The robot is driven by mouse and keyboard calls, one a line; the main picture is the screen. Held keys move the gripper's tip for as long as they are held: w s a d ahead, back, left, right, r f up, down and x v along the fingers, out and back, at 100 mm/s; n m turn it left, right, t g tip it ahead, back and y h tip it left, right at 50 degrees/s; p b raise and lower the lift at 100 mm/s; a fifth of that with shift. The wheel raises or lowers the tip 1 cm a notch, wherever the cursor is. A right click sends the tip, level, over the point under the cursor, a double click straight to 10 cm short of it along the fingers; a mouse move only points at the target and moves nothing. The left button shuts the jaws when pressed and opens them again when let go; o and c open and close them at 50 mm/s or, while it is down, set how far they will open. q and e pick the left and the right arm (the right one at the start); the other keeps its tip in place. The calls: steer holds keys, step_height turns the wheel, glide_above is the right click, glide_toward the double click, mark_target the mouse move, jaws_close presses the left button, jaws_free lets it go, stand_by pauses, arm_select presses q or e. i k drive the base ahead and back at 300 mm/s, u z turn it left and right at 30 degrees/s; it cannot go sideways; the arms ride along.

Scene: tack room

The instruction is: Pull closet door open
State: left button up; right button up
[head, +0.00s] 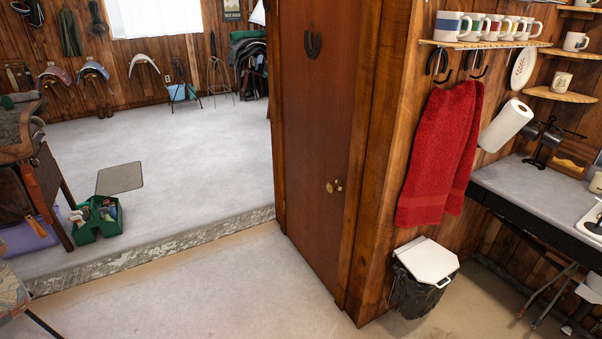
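The closet door (312,130) is a tall reddish-brown wooden door in the middle of the head view. It looks closed in its frame. A small brass knob (335,186) sits near its right edge, and a dark horseshoe (312,43) hangs high on it. Neither of my grippers shows in the head view, so I cannot see whether they are open or shut.
A low stone-like step edge (150,255) crosses the floor left of the door. A bin with a white lid (427,261) stands right of the corner, below red towels (438,150). Carpet (200,297) before the door is clear. A counter (530,190) stands right.

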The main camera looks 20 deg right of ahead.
mark_target(320, 40)
steer(key=z, duration=0.05)
steer(key=i, duration=2.3)
steer(key=z, duration=0.2)
